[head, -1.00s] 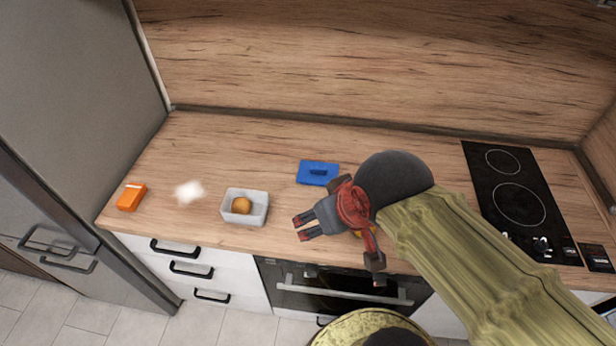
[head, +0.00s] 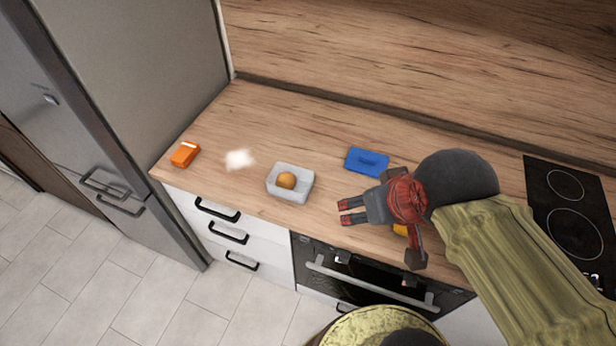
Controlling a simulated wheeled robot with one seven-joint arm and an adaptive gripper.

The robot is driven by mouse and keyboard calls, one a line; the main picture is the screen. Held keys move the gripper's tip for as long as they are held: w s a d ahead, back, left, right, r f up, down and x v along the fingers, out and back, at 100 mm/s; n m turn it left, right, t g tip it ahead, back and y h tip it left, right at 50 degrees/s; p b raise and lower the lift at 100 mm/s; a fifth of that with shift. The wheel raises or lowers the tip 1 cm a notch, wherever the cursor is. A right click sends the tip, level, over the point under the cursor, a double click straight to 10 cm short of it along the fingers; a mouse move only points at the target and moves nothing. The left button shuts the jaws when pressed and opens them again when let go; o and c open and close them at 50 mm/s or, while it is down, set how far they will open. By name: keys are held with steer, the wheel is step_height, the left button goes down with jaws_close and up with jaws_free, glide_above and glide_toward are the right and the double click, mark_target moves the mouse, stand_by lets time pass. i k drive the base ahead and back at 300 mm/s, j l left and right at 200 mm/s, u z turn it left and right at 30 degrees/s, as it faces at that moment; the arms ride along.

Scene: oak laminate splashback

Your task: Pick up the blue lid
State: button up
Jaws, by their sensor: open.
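The blue lid (head: 367,161) lies flat on the wooden counter, with a raised handle bar on its top. My gripper (head: 341,212) is open and empty, its two red-tipped fingers pointing left. It is in front of the lid in the picture, lower and slightly to the left, and apart from it. The lid is in full view, with my gripper's body close to its lower right corner.
A white container (head: 290,182) with a round orange-brown item (head: 286,180) inside stands left of my gripper. An orange box (head: 185,154) and a white blurry patch (head: 239,160) are farther left. A yellow thing (head: 400,229) is partly hidden under my arm. A black cooktop (head: 566,215) is at right.

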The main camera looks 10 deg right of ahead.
mark_target(370, 164)
steer(key=i+j+z, duration=0.15)
steer(key=j+z, duration=0.55)
steer(key=i+j+z, duration=0.1)
steer(key=j+z, duration=0.7)
steer(key=i+j, duration=0.05)
steer(key=j, duration=0.05)
